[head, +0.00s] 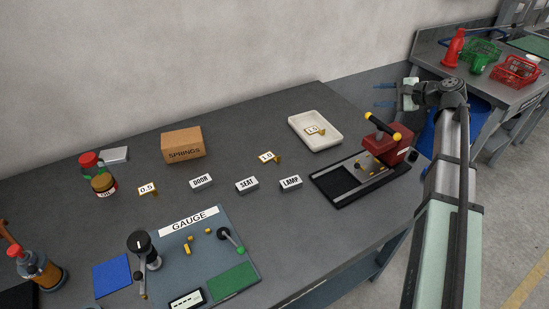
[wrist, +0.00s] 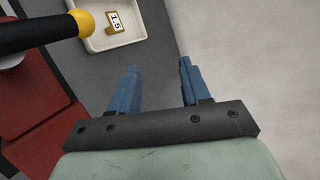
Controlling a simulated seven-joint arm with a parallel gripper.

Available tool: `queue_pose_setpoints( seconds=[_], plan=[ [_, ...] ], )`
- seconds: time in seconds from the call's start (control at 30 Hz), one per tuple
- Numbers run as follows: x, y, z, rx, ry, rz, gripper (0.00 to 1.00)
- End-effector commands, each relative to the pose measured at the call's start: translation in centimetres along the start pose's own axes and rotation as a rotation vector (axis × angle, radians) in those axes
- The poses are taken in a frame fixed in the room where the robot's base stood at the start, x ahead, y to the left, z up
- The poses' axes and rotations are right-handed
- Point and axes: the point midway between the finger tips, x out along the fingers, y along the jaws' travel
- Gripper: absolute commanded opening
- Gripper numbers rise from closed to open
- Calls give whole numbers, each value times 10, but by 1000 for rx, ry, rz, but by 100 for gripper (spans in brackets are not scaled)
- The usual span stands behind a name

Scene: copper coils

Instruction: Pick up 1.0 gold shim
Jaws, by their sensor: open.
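The gold shim whose small white tag seems to read 1.0 (head: 269,158) stands on the grey bench in the head view, left of the white tray. Another gold shim tagged 0.5 (head: 148,190) is farther left. A third, tagged 1.5 (head: 315,131), is in the white tray; it also shows in the wrist view (wrist: 115,22). My gripper (head: 384,95) is open and empty, raised at the right beyond the tray, well apart from the 1.0 shim. In the wrist view its blue fingers (wrist: 157,82) are spread with nothing between them. The 1.0 shim is not visible there.
The white tray (head: 330,139) and a red press (head: 391,146) with a yellow-tipped black handle stand between my gripper and the 1.0 shim. White blocks marked DOOR (head: 201,182), SEAT (head: 247,184) and LAMP (head: 291,183) lie in front. A SPRINGS box (head: 183,145) stands behind left.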

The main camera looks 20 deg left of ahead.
Motion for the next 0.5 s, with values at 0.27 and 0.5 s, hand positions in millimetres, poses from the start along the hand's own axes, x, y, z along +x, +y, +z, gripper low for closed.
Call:
queue_pose_setpoints(
  seconds=[0.27, 0.5],
  plan=[
    [66, -12, 111, -332, -167, 221, 47],
    [118, 8, 165, -682, -276, 469, 47]
  ],
)
